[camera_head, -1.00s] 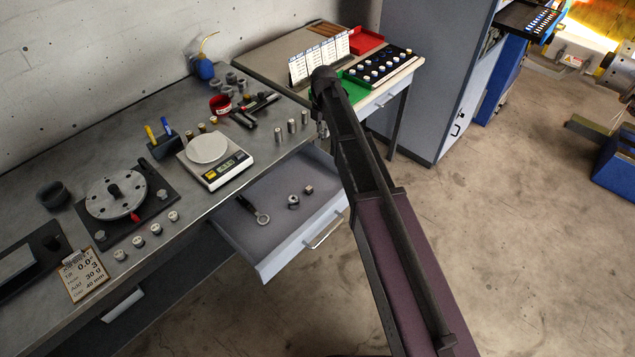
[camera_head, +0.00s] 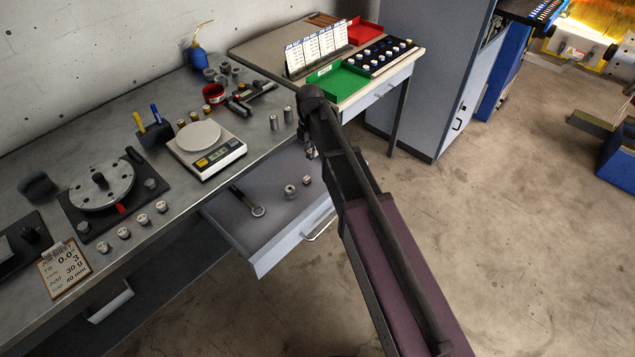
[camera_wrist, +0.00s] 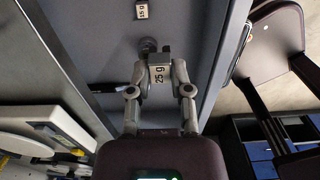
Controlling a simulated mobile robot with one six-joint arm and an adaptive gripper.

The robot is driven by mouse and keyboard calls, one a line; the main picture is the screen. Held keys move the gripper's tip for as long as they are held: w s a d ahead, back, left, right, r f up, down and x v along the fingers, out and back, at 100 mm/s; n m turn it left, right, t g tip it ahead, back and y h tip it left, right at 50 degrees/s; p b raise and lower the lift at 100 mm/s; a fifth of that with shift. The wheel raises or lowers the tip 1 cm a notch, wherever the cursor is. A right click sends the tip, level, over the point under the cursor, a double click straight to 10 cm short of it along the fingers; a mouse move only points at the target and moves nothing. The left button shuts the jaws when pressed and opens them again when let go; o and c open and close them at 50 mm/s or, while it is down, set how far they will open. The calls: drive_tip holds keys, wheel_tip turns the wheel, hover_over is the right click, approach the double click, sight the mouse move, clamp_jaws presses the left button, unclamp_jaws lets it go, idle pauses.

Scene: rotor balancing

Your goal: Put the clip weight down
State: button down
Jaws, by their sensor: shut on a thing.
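My gripper (camera_wrist: 160,88) is shut on a grey clip weight marked 25 g (camera_wrist: 158,75) in the wrist view. It holds the weight over the open drawer (camera_wrist: 188,22); the gap below cannot be judged. In the head view my gripper (camera_head: 311,152) shows only partly beside my arm, over the drawer's back right. In the drawer lie a small weight (camera_head: 307,180), marked 15 g in the wrist view (camera_wrist: 141,12), a round ringed piece (camera_head: 290,191) and a dark tool with a ring end (camera_head: 247,201). The gripper partly hides the round piece (camera_wrist: 148,45) in the wrist view.
The scale (camera_head: 205,150) stands on the bench just left of the drawer. The rotor plate (camera_head: 100,190) and several small weights (camera_head: 124,233) are further left. Upright cylinders (camera_head: 274,122) stand at the bench edge near my arm.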

drive_tip(key=s+f+b, duration=0.3)
drive_tip(key=s+a+f+b, duration=0.1)
drive_tip(key=s+f+b, duration=0.1)
drive_tip(key=f+b, duration=0.1)
drive_tip(key=s+f+b, duration=0.2)
drive_tip(key=s+f, duration=0.1)
drive_tip(key=f, duration=0.1)
drive_tip(key=shift+s+a+b, duration=0.3)
drive_tip(key=shift+s+b, duration=0.05)
drive_tip(key=shift+b, duration=0.05)
drive_tip(key=b, duration=0.2)
hover_over(318, 174)
drive_tip(key=shift+w+f, duration=0.1)
drive_tip(key=shift+f, duration=0.7)
drive_tip(key=shift+f, duration=0.1)
drive_tip(key=shift+f+b, duration=1.5)
drive_tip(key=shift+f, duration=0.15)
drive_tip(key=shift+f, duration=0.2)
drive_tip(key=c, duration=0.5)
unclamp_jaws()
drive_tip(key=shift+c, duration=0.2)
